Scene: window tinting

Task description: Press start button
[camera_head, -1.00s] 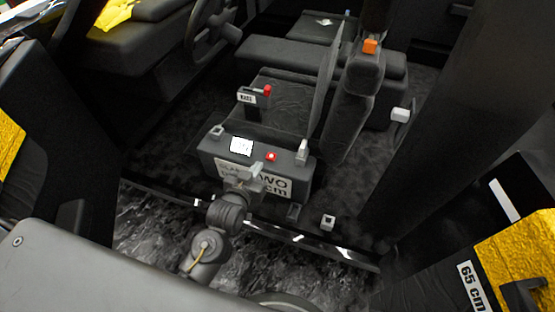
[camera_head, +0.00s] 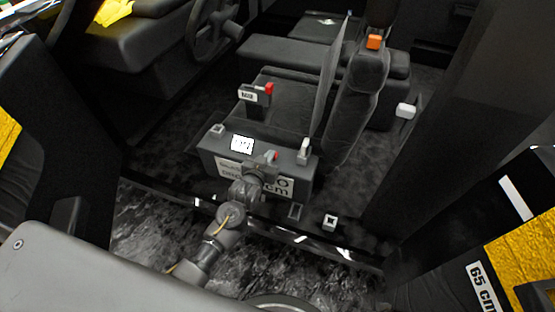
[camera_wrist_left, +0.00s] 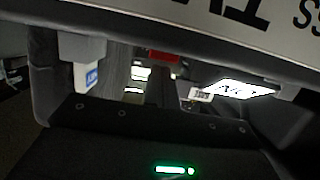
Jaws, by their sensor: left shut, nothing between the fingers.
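A dark box (camera_head: 212,162) between the seats has a white lettered label on its front face. On its top are a small lit display (camera_head: 242,144) and a red button (camera_head: 273,154). My left gripper (camera_head: 266,162) is shut and empty at the box's front top edge, its tip overlapping the red button. I cannot tell whether it touches the button. In the left wrist view the display (camera_wrist_left: 240,88) shows close up, and the label's lettering (camera_wrist_left: 250,15) appears upside down. My right gripper is not in view.
A small stand with a red top (camera_head: 268,88) is behind the box, and a light upright lever (camera_head: 304,150) is at its right end. A seat back with an orange buckle (camera_head: 375,41) rises to the right. A steering wheel (camera_head: 212,25) is at the upper left.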

